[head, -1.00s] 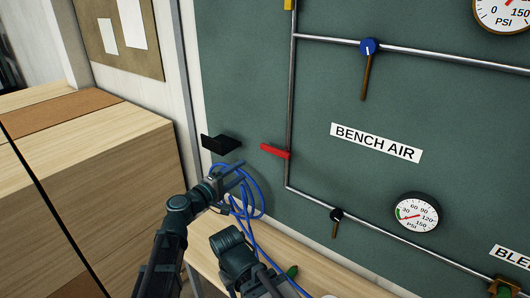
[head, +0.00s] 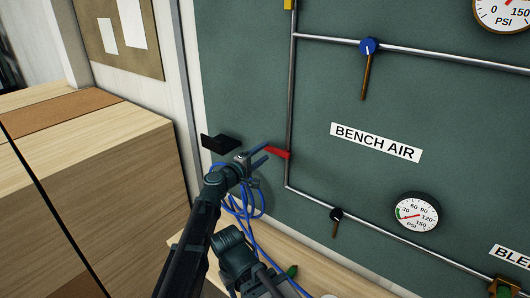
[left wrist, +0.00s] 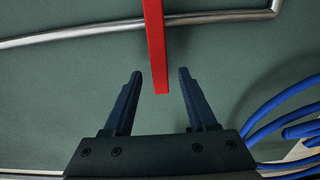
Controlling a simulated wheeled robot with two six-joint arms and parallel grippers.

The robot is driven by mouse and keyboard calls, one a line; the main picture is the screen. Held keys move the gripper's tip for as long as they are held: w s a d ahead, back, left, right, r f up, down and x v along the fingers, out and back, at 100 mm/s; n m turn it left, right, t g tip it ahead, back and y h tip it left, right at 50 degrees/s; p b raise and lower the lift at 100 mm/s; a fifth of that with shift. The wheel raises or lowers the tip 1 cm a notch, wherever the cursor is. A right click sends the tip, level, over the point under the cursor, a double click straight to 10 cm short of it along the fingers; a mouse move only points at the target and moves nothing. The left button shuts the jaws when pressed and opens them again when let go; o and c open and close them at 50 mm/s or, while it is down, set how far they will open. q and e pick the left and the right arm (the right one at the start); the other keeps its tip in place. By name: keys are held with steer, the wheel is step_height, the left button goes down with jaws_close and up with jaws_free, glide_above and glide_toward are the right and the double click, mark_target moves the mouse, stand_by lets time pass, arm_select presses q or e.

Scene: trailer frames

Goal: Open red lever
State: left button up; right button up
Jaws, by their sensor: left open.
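The red lever (head: 279,152) sits on the vertical metal pipe on the green panel and points left, across the pipe. In the left wrist view the red lever (left wrist: 155,45) comes down from the top edge, and its free end lies between the two fingertips. My left gripper (head: 263,154) is open at the lever's free end. In the left wrist view its dark fingers (left wrist: 158,75) stand on either side of the lever with a gap on both sides. My right arm shows at the bottom of the head view, but I cannot make out its fingers.
A black bracket (head: 221,143) juts from the panel just left of my left gripper. A coiled blue hose (head: 238,205) hangs below it. A blue-knobbed valve (head: 368,47), a small black valve (head: 336,215) and a gauge (head: 416,212) lie to the right. Wooden boxes (head: 110,160) stand at left.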

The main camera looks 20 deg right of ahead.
arm_select(q)
steer(key=shift+x, duration=0.8)
jaws_close()
steer(key=shift+a, duration=0.1)
stand_by(0.9)
